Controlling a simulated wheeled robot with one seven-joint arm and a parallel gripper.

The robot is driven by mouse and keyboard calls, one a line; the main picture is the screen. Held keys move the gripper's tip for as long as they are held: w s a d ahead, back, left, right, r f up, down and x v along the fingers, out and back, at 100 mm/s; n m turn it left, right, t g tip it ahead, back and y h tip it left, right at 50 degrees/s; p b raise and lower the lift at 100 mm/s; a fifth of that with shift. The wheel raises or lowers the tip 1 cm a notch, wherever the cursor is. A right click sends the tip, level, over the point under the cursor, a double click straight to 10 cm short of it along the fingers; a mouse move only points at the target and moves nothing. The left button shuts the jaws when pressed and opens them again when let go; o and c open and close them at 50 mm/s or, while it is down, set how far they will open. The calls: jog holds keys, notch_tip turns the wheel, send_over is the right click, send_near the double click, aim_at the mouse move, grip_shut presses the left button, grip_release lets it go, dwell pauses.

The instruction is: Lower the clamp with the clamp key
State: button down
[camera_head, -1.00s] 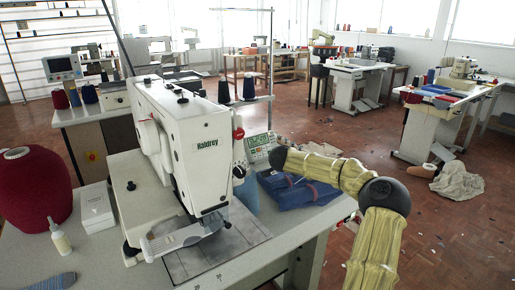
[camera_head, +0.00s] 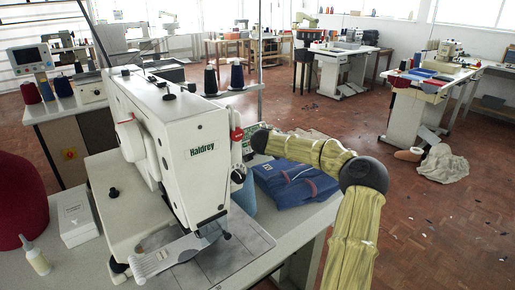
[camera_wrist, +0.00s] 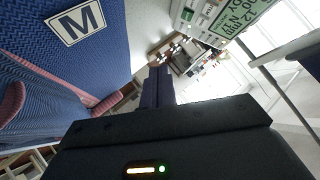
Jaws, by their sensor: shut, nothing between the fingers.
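The white Haldrey buttonhole machine (camera_head: 165,140) stands on the table. Its pale clamp (camera_head: 170,258) reaches forward over the metal work plate. A control panel (camera_head: 249,129) with a green display is mostly hidden behind my arm in the head view. In the wrist view the panel (camera_wrist: 205,14) is at the top right, with its green display and small keys cut by the edge; I cannot tell which is the clamp key. My gripper (camera_wrist: 157,75) is shut and empty, with the panel apart from its fingers. The head view does not show the fingers.
Folded blue cloth (camera_head: 290,182) with a pink strip lies beside the machine; blue cloth with an "M" label (camera_wrist: 85,22) fills the wrist view's left. A dark red cone (camera_head: 18,200), white box (camera_head: 75,218) and bottle (camera_head: 35,257) stand left. Thread spools stand behind.

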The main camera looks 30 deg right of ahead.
jog(key=w+f, duration=0.1)
jog(key=w, duration=0.1)
jog(key=w+f, duration=0.1)
jog(key=w, duration=0.1)
jog(key=w+a+f, duration=0.1)
jog(key=w, duration=0.1)
jog(key=shift+w+f, duration=0.15)
jog(key=shift+w, duration=0.25)
jog(key=shift+w+f+p, duration=0.35)
jog(key=shift+w+f, duration=0.05)
jog(key=shift+w+p, duration=0.1)
jog(key=shift+p, duration=0.35)
dwell(1.2)
jog(key=shift+w+a+f+p, duration=0.15)
jog(key=shift+w+f+p, duration=0.35)
jog(key=shift+p, duration=0.65)
dwell(1.2)
jog(key=shift+r, duration=0.2)
jog(key=shift+s+r+p, duration=0.25)
jog(key=shift+s+p, duration=0.25)
jog(key=shift+s, duration=0.1)
jog(key=shift+r, duration=0.1)
